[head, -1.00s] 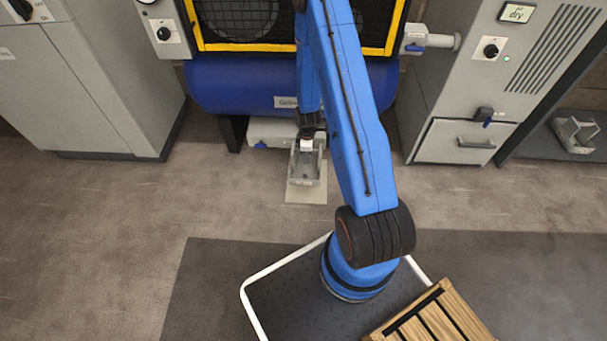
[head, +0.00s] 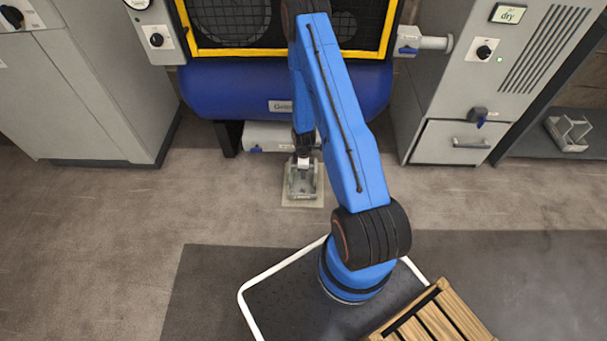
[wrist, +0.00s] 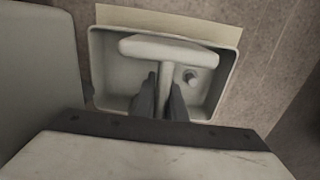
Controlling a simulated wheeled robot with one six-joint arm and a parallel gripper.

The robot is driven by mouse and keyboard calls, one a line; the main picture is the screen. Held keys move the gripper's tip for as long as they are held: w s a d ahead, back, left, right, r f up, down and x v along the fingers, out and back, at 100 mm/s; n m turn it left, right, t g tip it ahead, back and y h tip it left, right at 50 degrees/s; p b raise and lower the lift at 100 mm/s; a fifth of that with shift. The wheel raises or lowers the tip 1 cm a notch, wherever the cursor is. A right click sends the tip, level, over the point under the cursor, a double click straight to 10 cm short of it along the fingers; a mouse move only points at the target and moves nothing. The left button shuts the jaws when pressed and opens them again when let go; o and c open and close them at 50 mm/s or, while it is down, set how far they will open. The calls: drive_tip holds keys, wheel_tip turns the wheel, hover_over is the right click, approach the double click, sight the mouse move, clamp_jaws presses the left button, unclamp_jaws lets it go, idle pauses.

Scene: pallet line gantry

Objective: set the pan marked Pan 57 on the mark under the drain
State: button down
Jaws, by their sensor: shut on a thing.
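A grey open pan (head: 303,196) is at the beige square mark (head: 303,204) on the floor, in front of the blue tank. The pan covers most of the mark, and a strip of it shows along the near edge. In the wrist view the pan (wrist: 108,88) has a pale T-shaped handle (wrist: 165,50), and the mark (wrist: 130,16) shows beyond its rim. My gripper (wrist: 163,88) is shut on the handle's stem; it also shows in the head view (head: 303,158). I cannot read a label on the pan, nor tell whether it touches the floor.
The blue tank (head: 235,92) hangs over a low white unit (head: 262,136) just behind the pan. Grey cabinets stand left (head: 90,105) and right (head: 450,140). Another tray-like pan (head: 568,134) is at the far right. The floor around the mark is clear.

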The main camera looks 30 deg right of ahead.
drive_tip(key=shift+f, duration=0.4)
drive_tip(key=c, duration=1.8)
unclamp_jaws()
drive_tip(key=shift+f, duration=0.1)
